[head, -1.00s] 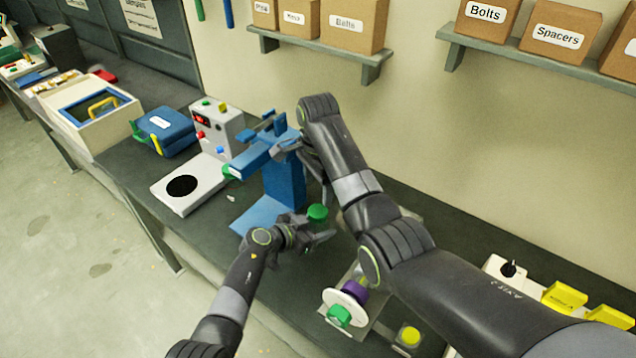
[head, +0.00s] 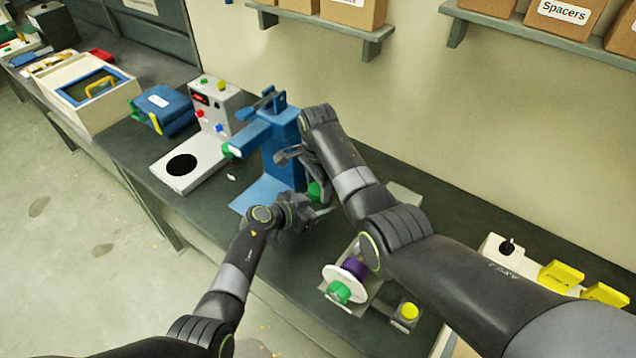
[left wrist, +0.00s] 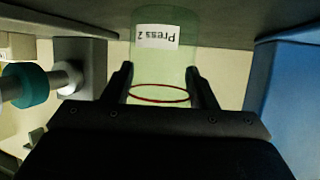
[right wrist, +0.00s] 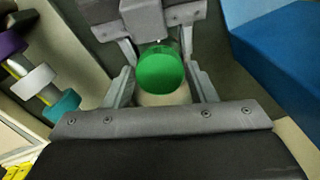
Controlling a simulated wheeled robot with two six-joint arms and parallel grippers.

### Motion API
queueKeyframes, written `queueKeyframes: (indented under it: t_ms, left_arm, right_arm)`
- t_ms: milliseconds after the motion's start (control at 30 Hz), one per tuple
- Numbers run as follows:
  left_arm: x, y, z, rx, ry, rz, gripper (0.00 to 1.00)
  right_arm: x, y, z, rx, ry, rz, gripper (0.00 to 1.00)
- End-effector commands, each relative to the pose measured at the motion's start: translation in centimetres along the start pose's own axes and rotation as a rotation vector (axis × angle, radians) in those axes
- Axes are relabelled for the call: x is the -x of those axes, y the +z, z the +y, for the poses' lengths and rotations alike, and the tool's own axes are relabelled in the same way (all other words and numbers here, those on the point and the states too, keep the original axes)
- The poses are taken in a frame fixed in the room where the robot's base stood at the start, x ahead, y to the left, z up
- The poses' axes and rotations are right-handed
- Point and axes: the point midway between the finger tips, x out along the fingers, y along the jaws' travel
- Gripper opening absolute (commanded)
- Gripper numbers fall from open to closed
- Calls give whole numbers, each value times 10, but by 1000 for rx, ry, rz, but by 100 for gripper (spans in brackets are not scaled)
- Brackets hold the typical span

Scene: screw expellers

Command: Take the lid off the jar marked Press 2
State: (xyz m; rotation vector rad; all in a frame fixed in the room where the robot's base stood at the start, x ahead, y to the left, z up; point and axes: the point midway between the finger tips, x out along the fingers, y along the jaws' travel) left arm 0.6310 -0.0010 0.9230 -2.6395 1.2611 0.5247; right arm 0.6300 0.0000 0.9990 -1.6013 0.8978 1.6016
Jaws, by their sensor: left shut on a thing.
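The clear, greenish jar (left wrist: 160,68) bears an upside-down "Press 2" label in the left wrist view. A red ring runs around it. My left gripper (head: 316,209) is shut on the jar's body from the side, its fingers on both sides. The jar's round green lid (right wrist: 160,68) is on top, and it also shows in the head view (head: 314,191). My right gripper (head: 308,176) is over the jar, with its open fingers on either side of the lid and visible gaps between. The jar's body is mostly hidden in the head view.
A blue press (head: 284,160) stands just behind and left of the jar. A device with a white disc (head: 343,284), purple part and green knob is at the front right. A grey control box (head: 215,110) stands left of the press. Shelves with boxes hang above.

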Motion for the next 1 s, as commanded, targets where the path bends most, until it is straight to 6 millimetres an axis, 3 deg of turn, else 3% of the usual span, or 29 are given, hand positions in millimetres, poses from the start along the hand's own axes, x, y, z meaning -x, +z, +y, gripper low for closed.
queueKeyframes:
  t_ms: [33,267,467,1000]
  left_arm:
    - [0,0,0,0,0,-1,0]
    - [0,0,0,0,0,-1,0]
    - [0,1,0,0,0,-1,0]
    - [0,0,0,-1,0,-1,0]
  right_arm:
    - [0,0,0,0,0,0,44]
    - [0,0,0,0,0,0,17]
    - [0,0,0,81,0,0,17]
    - [1,0,0,914,-1,2,17]
